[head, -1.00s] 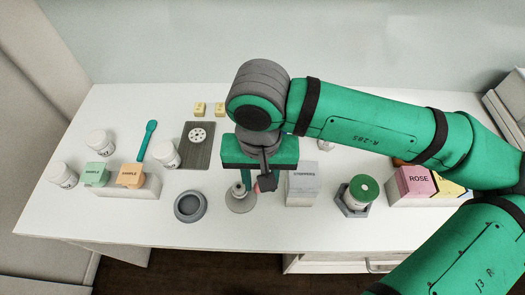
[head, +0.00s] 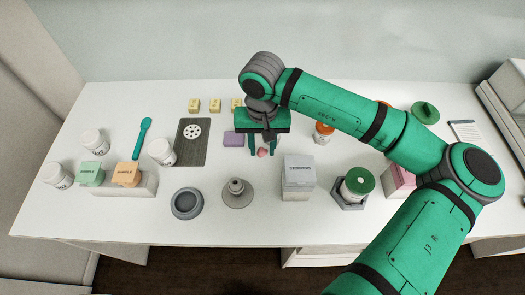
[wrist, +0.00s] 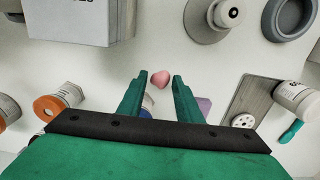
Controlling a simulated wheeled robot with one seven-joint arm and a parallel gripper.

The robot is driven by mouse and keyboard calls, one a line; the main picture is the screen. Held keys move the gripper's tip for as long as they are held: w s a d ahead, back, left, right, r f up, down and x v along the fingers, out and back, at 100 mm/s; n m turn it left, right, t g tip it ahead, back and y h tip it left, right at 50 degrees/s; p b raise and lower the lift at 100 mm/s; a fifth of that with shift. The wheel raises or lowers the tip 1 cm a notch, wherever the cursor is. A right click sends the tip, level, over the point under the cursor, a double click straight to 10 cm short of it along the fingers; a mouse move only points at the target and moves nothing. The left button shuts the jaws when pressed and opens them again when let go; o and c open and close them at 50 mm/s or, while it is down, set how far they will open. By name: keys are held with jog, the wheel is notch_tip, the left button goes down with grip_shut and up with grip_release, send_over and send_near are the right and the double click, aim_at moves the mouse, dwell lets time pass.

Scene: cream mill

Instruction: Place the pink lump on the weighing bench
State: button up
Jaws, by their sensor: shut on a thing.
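The pink lump (head: 263,152) is small and rounded. My gripper (head: 263,146) is shut on it, with a green finger on each side. In the wrist view the lump (wrist: 160,79) sits between the fingertips of my gripper (wrist: 159,78). The jaws point down over the middle of the white bench top (head: 130,215). I cannot tell whether the lump touches the surface. No label marks which surface is the weighing bench.
A grey conical stand (head: 238,194), a grey ring (head: 187,203) and a box (head: 298,176) stand nearer the front. A purple block (head: 233,139) lies just left of my gripper, beside a dark board (head: 193,153). An orange-lidded jar (head: 324,132) is to the right.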

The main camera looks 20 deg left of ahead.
aim_at(263, 148)
jog(key=shift+w+f, duration=0.15)
jog(key=shift+f, duration=0.8)
jog(key=shift+w+f, duration=0.1)
jog(key=shift+f, duration=0.85)
jog(key=shift+f, duration=0.1)
jog(key=o, duration=1.1)
